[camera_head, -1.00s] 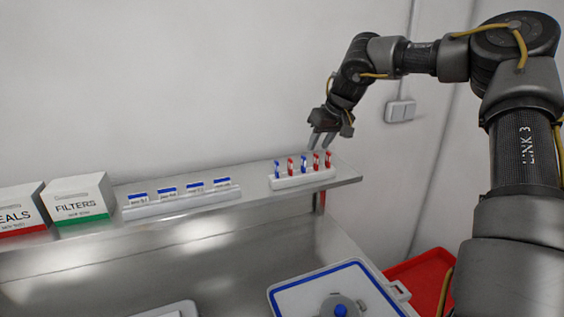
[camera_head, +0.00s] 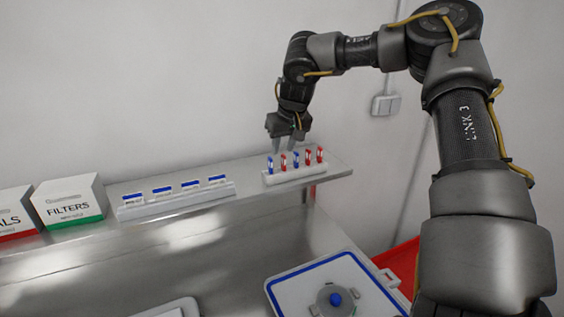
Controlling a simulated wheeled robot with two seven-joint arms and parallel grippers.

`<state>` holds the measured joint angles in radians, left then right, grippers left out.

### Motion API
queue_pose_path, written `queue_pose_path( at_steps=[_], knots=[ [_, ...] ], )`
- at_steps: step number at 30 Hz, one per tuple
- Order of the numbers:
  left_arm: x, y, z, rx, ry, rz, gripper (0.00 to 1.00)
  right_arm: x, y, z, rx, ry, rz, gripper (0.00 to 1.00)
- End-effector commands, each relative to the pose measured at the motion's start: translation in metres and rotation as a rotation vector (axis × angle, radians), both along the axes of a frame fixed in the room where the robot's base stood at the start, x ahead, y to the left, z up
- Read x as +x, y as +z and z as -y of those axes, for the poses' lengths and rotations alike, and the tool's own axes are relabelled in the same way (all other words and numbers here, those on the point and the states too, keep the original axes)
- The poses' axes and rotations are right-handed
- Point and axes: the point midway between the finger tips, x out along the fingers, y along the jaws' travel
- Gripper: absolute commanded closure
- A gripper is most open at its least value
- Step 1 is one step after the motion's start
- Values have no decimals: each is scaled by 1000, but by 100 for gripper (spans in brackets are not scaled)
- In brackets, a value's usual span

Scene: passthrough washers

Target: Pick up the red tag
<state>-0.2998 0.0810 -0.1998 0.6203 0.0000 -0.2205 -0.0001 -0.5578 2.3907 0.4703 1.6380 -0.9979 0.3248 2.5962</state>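Several small red and blue tags stand upright in a white holder (camera_head: 290,176) at the right end of the metal shelf. A red tag (camera_head: 284,162) stands second from the left, and two more red tags, one (camera_head: 308,157) and another (camera_head: 320,154), stand at the right end. Blue tags, one (camera_head: 270,164) and another (camera_head: 295,160), stand between and beside them. My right gripper (camera_head: 284,147) points down just above the row, its fingers apart with no tag visible between them. Whether a finger touches a tag cannot be told. My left gripper is out of view.
Below are a white, blue-edged lid or case (camera_head: 300,292) and a red tray (camera_head: 403,262). The wall behind carries a switch box (camera_head: 386,104).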

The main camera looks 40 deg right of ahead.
Motion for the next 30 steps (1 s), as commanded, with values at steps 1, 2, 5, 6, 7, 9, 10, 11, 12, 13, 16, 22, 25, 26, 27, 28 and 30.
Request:
queue_pose_path(
  at_steps=[1, 2, 5, 6, 7, 9, 10, 11, 12, 13, 16, 22, 25, 26, 27, 28, 30],
  knots=[
    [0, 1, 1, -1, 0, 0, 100, 0, -1, 1, 1, -1, -1, 67],
    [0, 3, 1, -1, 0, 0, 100, 0, -1, 1, 1, -1, -1, 67],
    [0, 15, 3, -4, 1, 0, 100, 4, -7, 4, 1, -1, -5, 67],
    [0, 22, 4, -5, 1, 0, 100, 5, -12, 6, 1, -1, -6, 67],
    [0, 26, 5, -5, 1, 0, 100, 7, -14, 7, 2, -1, -6, 67],
    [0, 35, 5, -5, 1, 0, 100, 11, -23, 9, 1, 0, -5, 67],
    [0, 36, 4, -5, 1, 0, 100, 12, -28, 10, 1, 1, -6, 67],
    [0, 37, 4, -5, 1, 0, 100, 14, -32, 10, -1, 0, -5, 67],
    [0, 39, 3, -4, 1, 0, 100, 16, -37, 11, 0, 1, -4, 67],
    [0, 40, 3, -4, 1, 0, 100, 17, -40, 11, 0, 1, -3, 67],
    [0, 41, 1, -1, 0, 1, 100, 19, -46, 12, 0, 0, -2, 67],
    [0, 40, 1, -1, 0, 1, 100, 19, -48, 12, -1, 0, 0, 67],
    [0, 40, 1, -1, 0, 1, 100, 19, -47, 12, 0, 0, 0, 76],
    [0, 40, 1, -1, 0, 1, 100, 19, -47, 12, 0, 0, 0, 80],
    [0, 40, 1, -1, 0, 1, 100, 19, -47, 12, 0, 0, 0, 86],
    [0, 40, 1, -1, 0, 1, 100, 19, -47, 12, 0, 0, 0, 90],
    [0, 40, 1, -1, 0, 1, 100, 19, -47, 12, -1, 0, 0, 99]
  ],
)
